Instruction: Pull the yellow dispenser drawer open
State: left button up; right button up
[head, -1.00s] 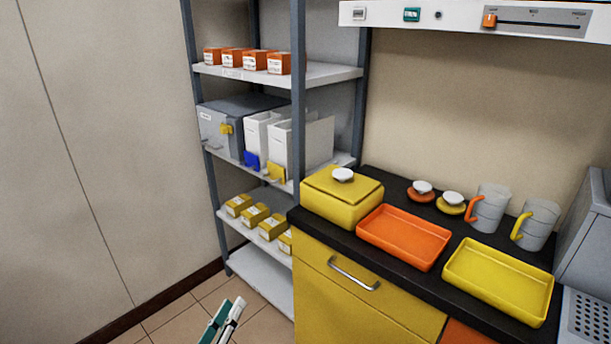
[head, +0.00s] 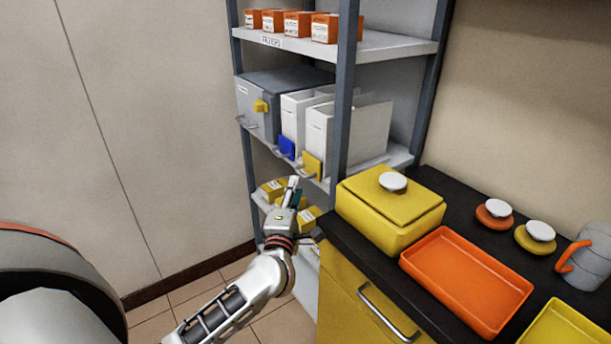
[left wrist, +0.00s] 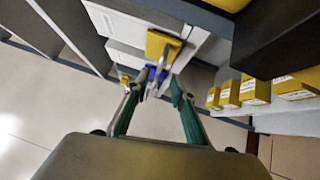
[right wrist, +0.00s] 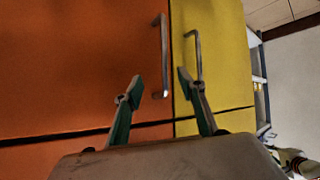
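On the middle shelf, the white dispenser on the right (head: 325,135) has a yellow drawer front (head: 312,166) with a small handle low on the shelf edge. The yellow drawer also shows in the left wrist view (left wrist: 162,45), ahead of the fingers and apart from them. The white dispenser beside it has a blue drawer front (head: 286,147). My left gripper (head: 292,184) is just below and left of the yellow drawer; its fingers are open and empty in the left wrist view (left wrist: 160,84). My right gripper (right wrist: 160,82) is open and empty before the cabinet fronts.
Yellow boxes (head: 272,190) sit on the shelf below. The black counter (head: 365,260) at right bears a yellow lidded box (head: 385,225) and an orange tray (head: 465,280). Floor at left is clear.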

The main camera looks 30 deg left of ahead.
aim_at(311, 165)
pick_arm(q)
jog(key=x, duration=0.6)
grip_shut()
